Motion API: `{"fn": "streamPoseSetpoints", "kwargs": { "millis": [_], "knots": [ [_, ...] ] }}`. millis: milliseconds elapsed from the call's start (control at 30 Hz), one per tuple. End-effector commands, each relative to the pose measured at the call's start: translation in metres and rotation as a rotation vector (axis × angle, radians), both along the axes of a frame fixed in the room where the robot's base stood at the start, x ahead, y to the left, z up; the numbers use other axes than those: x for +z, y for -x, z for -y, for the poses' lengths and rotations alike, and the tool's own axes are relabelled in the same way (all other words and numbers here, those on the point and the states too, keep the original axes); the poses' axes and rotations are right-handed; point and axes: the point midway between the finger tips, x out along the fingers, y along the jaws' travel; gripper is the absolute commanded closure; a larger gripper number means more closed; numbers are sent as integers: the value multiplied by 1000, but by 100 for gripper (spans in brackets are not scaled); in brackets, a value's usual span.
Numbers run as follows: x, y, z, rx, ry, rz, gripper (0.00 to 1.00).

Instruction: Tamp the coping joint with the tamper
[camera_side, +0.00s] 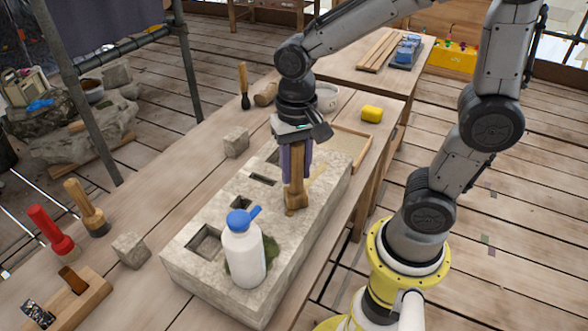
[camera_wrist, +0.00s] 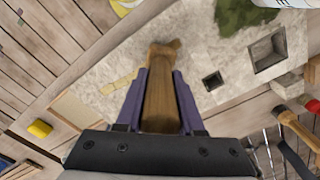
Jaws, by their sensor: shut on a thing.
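My gripper (camera_side: 297,170) has its purple fingers shut on the wooden tamper (camera_side: 296,192), which is held roughly upright with its foot down. In the wrist view the tamper (camera_wrist: 160,88) lies between both fingers (camera_wrist: 162,78). Its foot is over the pale stone coping block (camera_side: 186,268); I cannot tell whether it touches. A tan strip (camera_side: 318,176), which looks like the joint, runs on the block's top just right of the tamper. In the wrist view this strip (camera_wrist: 118,83) is left of the foot.
A white bottle with a blue cap (camera_side: 244,255) stands on the block beside green moss (camera_side: 271,250). The block has several square pockets. Small stone cubes (camera_side: 236,142), mallets (camera_side: 52,232), a wooden plane (camera_side: 75,298) and a yellow sponge (camera_side: 372,114) lie around it.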

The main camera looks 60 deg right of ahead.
Motion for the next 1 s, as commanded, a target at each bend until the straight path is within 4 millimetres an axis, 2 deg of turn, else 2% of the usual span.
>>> {"fn": "streamPoseSetpoints", "kwargs": {
  "millis": [1000],
  "knots": [
    [-1, 2, 24, -1, 2, -7, 100]
  ]
}}
